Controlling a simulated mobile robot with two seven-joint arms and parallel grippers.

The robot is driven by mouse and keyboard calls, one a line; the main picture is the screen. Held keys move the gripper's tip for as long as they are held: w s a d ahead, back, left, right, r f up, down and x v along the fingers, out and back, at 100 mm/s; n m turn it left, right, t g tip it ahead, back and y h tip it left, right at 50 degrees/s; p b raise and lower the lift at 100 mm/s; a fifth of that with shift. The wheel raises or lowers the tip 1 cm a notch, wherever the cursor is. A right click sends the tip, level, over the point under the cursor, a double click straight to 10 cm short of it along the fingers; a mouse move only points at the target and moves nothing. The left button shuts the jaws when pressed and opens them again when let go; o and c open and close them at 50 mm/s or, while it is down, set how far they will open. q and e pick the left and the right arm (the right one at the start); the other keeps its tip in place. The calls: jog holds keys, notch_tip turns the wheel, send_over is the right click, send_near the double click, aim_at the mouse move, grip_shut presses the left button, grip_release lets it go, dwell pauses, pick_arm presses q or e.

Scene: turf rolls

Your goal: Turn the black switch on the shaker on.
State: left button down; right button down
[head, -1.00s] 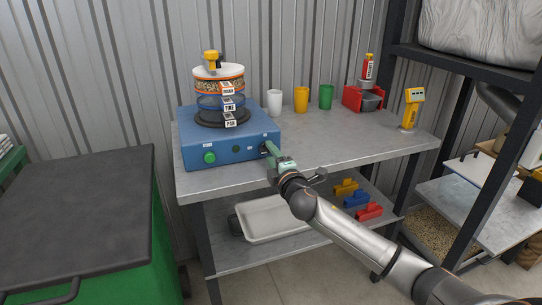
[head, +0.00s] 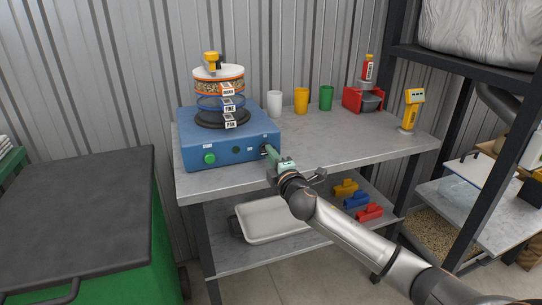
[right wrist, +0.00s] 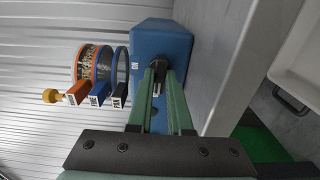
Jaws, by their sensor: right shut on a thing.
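The blue shaker (head: 228,146) stands on the grey bench with a stack of sieves (head: 219,85) on top. A green round knob (head: 209,158) and a dark round part (head: 236,150) are on its front. The black switch (head: 263,151) is at the right end of the front and is mostly hidden by my fingers. My right gripper (head: 269,152) is shut on it. In the right wrist view my right gripper (right wrist: 157,80) has its green fingertips against the blue housing (right wrist: 160,45), and the switch's position cannot be read. My left gripper is not in view.
White (head: 274,103), yellow (head: 301,100) and green (head: 325,97) cups stand behind on the bench (head: 330,150), with a red holder (head: 358,98) and a yellow device (head: 412,108) to the right. A dark-lidded green bin (head: 75,210) is at left. The bench's middle is clear.

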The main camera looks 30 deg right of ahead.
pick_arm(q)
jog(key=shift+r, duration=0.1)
pick_arm(e)
jog(key=shift+m, duration=0.3)
jog(key=m, duration=0.3)
jog(key=shift+p, duration=0.3)
jog(key=m+p, duration=0.1)
jog(key=m, duration=0.4)
jog(key=m+p, duration=0.2)
jog(key=m, duration=0.2)
jog(key=shift+p, duration=0.35)
jog(key=m+p, duration=0.1)
jog(key=m, duration=0.1)
jog(key=shift+m, duration=0.4)
jog(key=shift+m+p, duration=0.7)
jog(key=shift+m, duration=0.8)
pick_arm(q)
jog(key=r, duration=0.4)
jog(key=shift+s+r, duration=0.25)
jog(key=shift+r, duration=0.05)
